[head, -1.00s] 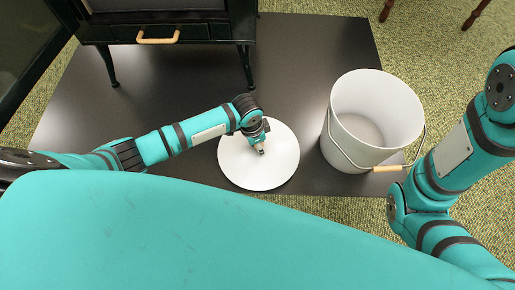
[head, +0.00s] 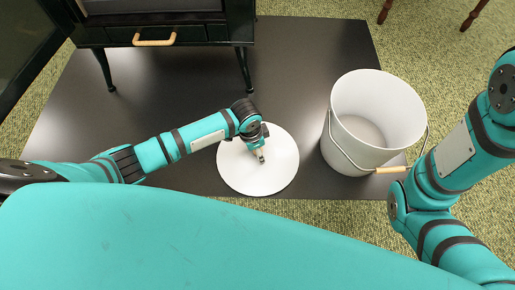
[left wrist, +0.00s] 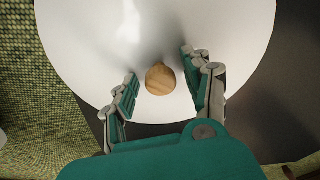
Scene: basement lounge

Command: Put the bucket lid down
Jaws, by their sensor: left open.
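The bucket lid (head: 270,178) is a round white disc that appears to lie flat on the dark mat, left of the bucket. In the left wrist view the lid (left wrist: 85,40) fills the upper middle, with a round wooden knob (left wrist: 160,79) at its centre. My left gripper (head: 261,158) is over the middle of the lid. In the left wrist view its fingers (left wrist: 162,90) are spread on either side of the knob, with gaps showing. The white bucket (head: 340,150) stands upright and open-topped, with its wire handle hanging at the front. My right gripper is out of view.
The dark mat (head: 200,75) lies on a green-yellow carpet (head: 455,50). A black stove-like cabinet (head: 165,30) on thin legs stands at the back left. The bucket's wooden grip (head: 390,170) is near my right arm. Bare mat lies behind the lid.

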